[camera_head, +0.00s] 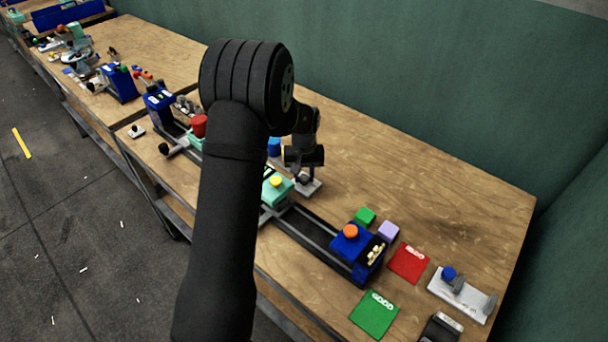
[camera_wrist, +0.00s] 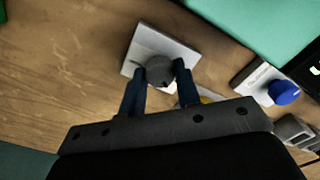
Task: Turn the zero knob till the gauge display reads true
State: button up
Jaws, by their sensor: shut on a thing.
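A round grey knob (camera_wrist: 160,71) stands on a pale square plate (camera_wrist: 142,48) in the wrist view. My gripper (camera_wrist: 159,70) has its two dark blue fingers on either side of the knob, shut on it. In the head view my gripper (camera_head: 304,174) is low over the same pale plate (camera_head: 312,187), beside a teal press part (camera_head: 276,193); the knob is mostly hidden there. A dark display (camera_wrist: 315,68) is cut off at the right edge of the wrist view. Its reading cannot be made out.
A blue knob (camera_wrist: 284,92) on a white base is right of the fingers. The table behind my gripper is clear.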

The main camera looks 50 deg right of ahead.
aim_at(304, 177)
jog(key=shift+n, duration=0.3)
dwell(0.4)
jog(key=o, duration=1)
jog(key=shift+r, duration=0.1)
notch_tip(304, 177, up, 17)
jog(key=shift+r, duration=0.15)
notch_tip(304, 177, down, 18)
jog(key=shift+r, duration=0.25)
